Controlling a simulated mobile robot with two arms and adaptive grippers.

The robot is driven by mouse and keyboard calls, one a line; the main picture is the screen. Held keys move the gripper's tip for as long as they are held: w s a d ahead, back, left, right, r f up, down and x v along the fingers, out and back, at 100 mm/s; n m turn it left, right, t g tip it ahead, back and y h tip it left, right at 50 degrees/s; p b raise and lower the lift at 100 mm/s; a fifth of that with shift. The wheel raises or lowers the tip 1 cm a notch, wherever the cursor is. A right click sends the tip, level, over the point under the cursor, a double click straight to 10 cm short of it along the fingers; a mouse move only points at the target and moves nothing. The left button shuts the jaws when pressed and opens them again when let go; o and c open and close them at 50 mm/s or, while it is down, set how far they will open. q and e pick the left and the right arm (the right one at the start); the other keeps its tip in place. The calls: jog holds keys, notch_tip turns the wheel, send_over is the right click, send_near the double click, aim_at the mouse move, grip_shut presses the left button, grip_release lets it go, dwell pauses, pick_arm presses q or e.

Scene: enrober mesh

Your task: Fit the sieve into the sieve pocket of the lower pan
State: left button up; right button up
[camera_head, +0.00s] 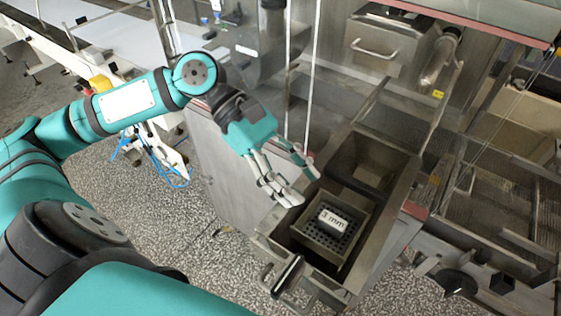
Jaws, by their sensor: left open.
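The sieve (322,238) is a small dark metal box with a perforated floor and a white "3 mm" label. It lies in the front compartment of the lower pan (393,208), a long steel trough with a second, deeper compartment behind. Its rim looks close to the pan walls; I cannot tell whether it sits fully down in the pocket. My left gripper (305,186) is open, just above and to the upper left of the sieve, apart from it, with nothing between its fingers. My right gripper is not in view.
A black-gripped handle (287,276) sticks out at the pan's front end. A steel box with a handle (375,48) stands behind. Wire mesh conveyor (500,185) and machine frame lie to the right.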

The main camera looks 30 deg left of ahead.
pick_arm(q)
jog(key=b+v, duration=0.1)
jog(key=v, duration=0.3)
jog(key=shift+a+r, duration=0.2)
dwell(0.3)
